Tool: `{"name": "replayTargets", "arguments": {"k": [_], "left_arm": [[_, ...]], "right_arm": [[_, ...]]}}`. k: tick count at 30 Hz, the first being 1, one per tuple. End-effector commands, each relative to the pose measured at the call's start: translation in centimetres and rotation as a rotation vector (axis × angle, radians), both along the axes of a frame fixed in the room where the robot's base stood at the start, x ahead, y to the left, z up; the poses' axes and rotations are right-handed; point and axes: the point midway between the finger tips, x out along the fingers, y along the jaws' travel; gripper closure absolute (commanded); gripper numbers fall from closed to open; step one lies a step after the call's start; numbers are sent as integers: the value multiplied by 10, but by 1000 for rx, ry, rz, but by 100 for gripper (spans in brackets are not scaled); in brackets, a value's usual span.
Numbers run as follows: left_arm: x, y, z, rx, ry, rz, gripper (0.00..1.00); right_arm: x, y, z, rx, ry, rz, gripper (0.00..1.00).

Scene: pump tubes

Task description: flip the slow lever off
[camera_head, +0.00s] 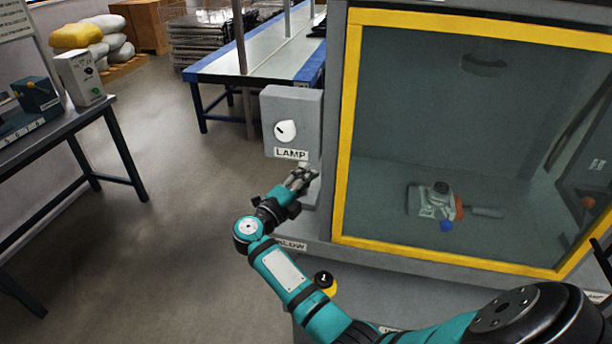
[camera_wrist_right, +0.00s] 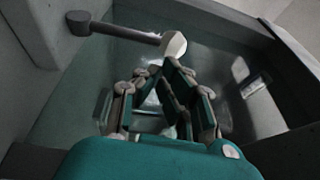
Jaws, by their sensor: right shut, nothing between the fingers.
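My right gripper (camera_head: 300,179) is shut and empty, just below the lamp box in the head view. In the right wrist view its fingertips (camera_wrist_right: 158,68) are close below a pale knob on a dark lever (camera_wrist_right: 125,32). I cannot tell whether they touch it. The lever runs from a pivot at the upper left to the knob on the right. In the head view the lever is mostly hidden behind the gripper. A label (camera_head: 292,245) on the ledge below, partly covered by my arm, seems to read SLOW. My left gripper is not in view.
A grey box with a white dial (camera_head: 286,131) and a LAMP label is right above the gripper. A yellow-framed glass cabinet (camera_head: 350,130) stands to the right. A yellow-and-black knob (camera_head: 325,283) is beside my forearm. Open floor (camera_head: 170,240) lies to the left.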

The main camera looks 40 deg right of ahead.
Motion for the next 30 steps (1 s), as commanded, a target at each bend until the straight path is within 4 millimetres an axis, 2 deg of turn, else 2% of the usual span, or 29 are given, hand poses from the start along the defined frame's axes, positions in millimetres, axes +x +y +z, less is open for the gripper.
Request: {"name": "replayTargets", "arguments": {"k": [8, 18, 22, 30], "left_arm": [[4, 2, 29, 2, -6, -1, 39], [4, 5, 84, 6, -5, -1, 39], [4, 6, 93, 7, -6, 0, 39], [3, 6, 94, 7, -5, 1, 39]], "right_arm": [[6, -6, 10, 74, 58, -1, 100], [21, -22, 18, 256, 212, 1, 100], [26, -28, 14, 319, 266, 1, 100], [32, -37, 9, 328, 280, 0, 100]]}}
